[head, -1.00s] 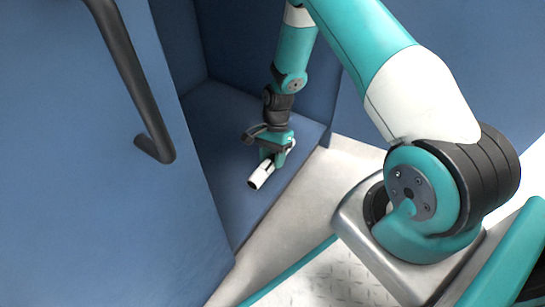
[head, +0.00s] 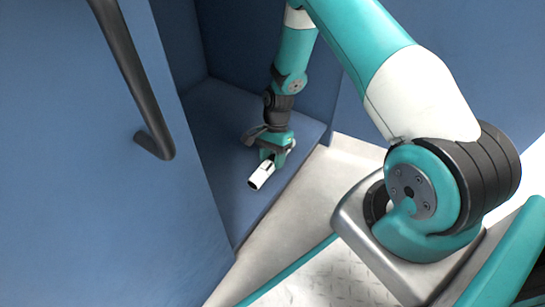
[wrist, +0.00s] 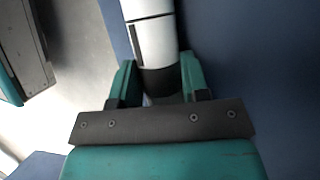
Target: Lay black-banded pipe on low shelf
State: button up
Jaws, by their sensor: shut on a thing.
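A white pipe (head: 263,175) with a dark open end is held low over the blue low shelf (head: 218,200) in the head view. In the wrist view the white pipe (wrist: 156,42) shows a black band (wrist: 160,82) at the jaws and a thin dark line along its side. My gripper (wrist: 160,85) is shut on the pipe, with one teal finger on each side of it. In the head view my gripper (head: 274,158) is at the shelf's right part. I cannot tell whether the pipe touches the shelf.
A blue door or panel (head: 80,200) with a dark bar handle (head: 128,85) stands at the left. Blue walls (head: 240,50) close the shelf at the back. Pale floor (head: 290,205) lies along the shelf's right front edge. The shelf's visible surface is otherwise bare.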

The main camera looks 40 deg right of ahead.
jog(key=shift+f, duration=0.1)
jog(key=o, duration=1)
jog(key=shift+w, duration=0.1)
jog(key=shift+o, duration=0.2)
jog(key=p+v, duration=0.8)
jog(key=v, duration=0.4)
